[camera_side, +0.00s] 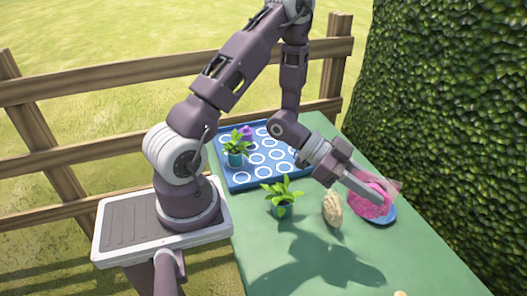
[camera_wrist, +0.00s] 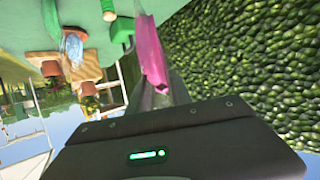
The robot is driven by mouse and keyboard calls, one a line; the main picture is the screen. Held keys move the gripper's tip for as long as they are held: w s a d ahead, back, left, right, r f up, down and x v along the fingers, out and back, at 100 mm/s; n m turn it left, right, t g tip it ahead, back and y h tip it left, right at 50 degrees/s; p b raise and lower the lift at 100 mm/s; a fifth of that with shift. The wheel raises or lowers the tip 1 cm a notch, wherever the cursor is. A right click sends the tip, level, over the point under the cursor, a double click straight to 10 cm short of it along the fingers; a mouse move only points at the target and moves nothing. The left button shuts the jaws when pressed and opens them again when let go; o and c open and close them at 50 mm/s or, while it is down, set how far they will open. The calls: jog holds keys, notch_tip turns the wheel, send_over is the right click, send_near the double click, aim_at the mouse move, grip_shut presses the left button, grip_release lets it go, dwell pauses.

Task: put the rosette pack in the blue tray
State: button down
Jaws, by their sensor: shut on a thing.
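My gripper (camera_side: 358,184) is shut on a pink pack with clear wrapping (camera_side: 368,205), which I take to be the rosette pack. In the side view it is at the right of the table, over or against a small blue dish; whether it touches the dish is unclear. The pack also shows edge-on in the wrist view (camera_wrist: 152,58). The blue tray (camera_side: 232,182) with white rings lies flat at the back of the table, left of my gripper. A potted plant (camera_side: 236,156) and a small purple item (camera_side: 246,132) stand in the tray.
The blue dish (camera_side: 388,216) is at the right table edge. A beige lumpy object (camera_side: 332,209) and another potted plant (camera_side: 283,200) stand between it and the tray's front. A hedge (camera_side: 455,110) borders the right side, a wooden fence (camera_side: 120,75) the back. The front table is mostly clear.

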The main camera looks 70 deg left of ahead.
jog(key=w+a+n+t+y, duration=0.1)
jog(key=w+a+n+y, duration=0.2)
jog(key=a+n+y, duration=0.45)
jog(key=w+a+n+t+y, duration=0.1)
jog(key=w+a+n+y, duration=0.25)
jog(key=a, duration=0.65)
jog(key=w+a+n+t+y, duration=0.1)
jog(key=w+a+n+y, duration=0.3)
jog(key=a+y, duration=0.3)
jog(key=s+a+n+g+y, duration=0.6)
jog(key=s+a+n+g, duration=0.65)
jog(key=s+a, duration=0.4)
notch_tip(320, 180, down, 14)
jog(key=shift+w+f, duration=0.1)
jog(key=shift+w, duration=0.05)
jog(key=c, duration=1.2)
grip_release()
jog(key=shift+f, duration=0.1)
jog(key=shift+c, duration=0.2)
jog(key=shift+o, duration=0.4)
